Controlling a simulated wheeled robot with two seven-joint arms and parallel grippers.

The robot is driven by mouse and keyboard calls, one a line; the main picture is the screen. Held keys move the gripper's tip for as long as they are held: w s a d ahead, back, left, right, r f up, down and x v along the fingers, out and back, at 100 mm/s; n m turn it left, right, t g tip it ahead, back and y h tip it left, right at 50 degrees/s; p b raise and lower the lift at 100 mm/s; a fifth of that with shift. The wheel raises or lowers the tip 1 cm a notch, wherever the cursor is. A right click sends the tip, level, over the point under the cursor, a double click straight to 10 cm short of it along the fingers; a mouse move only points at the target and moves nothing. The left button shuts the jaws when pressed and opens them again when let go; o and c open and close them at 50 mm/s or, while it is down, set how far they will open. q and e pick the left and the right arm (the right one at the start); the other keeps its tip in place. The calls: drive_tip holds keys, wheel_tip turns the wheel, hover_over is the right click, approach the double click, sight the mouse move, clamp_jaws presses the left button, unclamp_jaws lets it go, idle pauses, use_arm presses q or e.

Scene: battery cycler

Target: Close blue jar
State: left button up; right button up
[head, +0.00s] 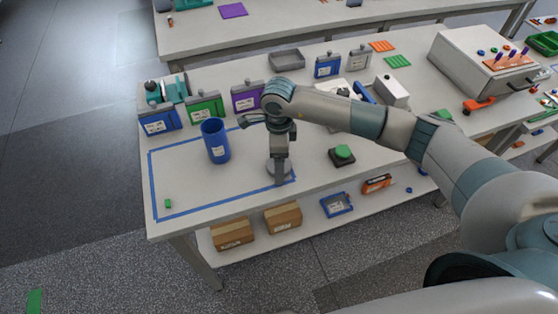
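The blue jar (217,147) stands upright on the table inside a blue tape outline. Its top is open and shows a dark inside; a pale label is on its front. My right gripper (280,180) points down to the right of the jar, apart from it, near the right side of the outline. A round grey disc (270,167), perhaps a lid, is at its fingertips, partly hidden behind them. I cannot tell whether the fingers grip it or whether it rests on the table. My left gripper is not in view.
Blue (158,122), green (206,107) and purple (247,97) containers line the table behind the jar. A small green block (168,203) lies at the outline's front left corner. A green button (343,152) stands to the right. The outlined area left of the jar is clear.

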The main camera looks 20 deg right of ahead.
drive_tip(key=shift+f, duration=0.25)
drive_tip(key=c, duration=1.1)
drive_tip(key=shift+r, duration=0.1)
drive_tip(key=shift+r+b, duration=0.4)
drive_tip(key=shift+b, duration=0.1)
drive_tip(key=r+b, duration=0.2)
drive_tip(key=r, duration=0.1)
drive_tip(key=shift+s+d, duration=0.1)
drive_tip(key=shift+d, duration=0.1)
drive_tip(key=s+d+r+b, duration=0.4)
drive_tip(key=s+d+r, duration=0.2)
drive_tip(key=s, duration=0.3)
drive_tip(key=shift+d+r+b, duration=0.25)
drive_tip(key=shift+r+b, duration=0.05)
drive_tip(key=shift+r, duration=0.25)
